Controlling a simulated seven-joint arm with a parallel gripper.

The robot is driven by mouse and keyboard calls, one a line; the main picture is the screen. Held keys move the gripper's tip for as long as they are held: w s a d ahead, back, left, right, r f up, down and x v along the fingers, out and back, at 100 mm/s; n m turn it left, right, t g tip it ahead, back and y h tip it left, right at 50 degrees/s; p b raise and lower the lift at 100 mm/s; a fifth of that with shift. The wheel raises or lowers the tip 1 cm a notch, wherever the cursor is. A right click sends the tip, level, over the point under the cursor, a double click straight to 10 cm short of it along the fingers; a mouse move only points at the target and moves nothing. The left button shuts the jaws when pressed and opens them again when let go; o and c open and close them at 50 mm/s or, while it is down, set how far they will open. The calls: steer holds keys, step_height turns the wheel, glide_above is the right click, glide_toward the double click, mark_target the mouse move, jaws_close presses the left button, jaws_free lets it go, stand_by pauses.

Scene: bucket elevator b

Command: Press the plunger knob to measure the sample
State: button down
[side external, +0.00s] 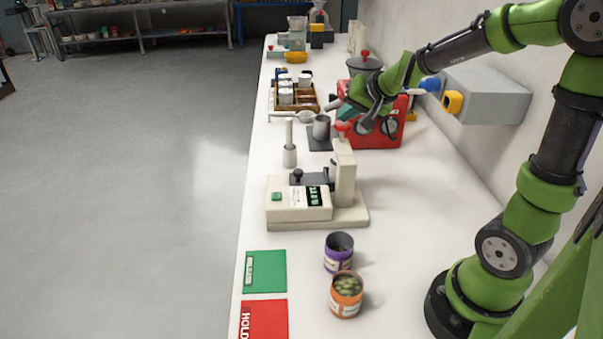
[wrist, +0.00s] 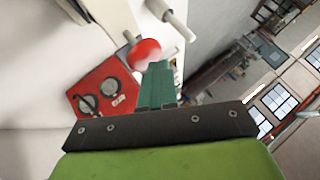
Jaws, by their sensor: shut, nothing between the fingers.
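A cream measuring instrument (side external: 300,206) with a small green display stands mid-bench in the side view. A red plunger knob (side external: 341,128) sits on top of its upright column (side external: 344,170). In the wrist view a round red knob (wrist: 143,54) shows just beyond and left of my fingertips. My gripper (side external: 346,112) is above and behind the knob in the side view, with its teal fingers partly hidden. In the wrist view my gripper (wrist: 157,68) has its fingers together with nothing between them. I cannot tell whether the fingertips touch the knob.
A red machine with dials (side external: 392,125) stands close behind the instrument; its dials show in the wrist view (wrist: 103,92). Purple (side external: 338,258) and orange (side external: 346,300) cans stand in front.

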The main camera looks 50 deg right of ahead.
steer(key=shift+r, duration=0.9)
steer(key=shift+r, duration=2.5)
steer(key=s+a+f+n+g+y, duration=0.1)
steer(key=s+a+f+n+y, duration=0.2)
steer(key=s+a, duration=1.4)
steer(key=n, duration=0.3)
steer(key=shift+a+f+n+g, duration=0.15)
steer(key=shift+f+n+g, duration=0.05)
steer(key=shift+n+g, duration=0.2)
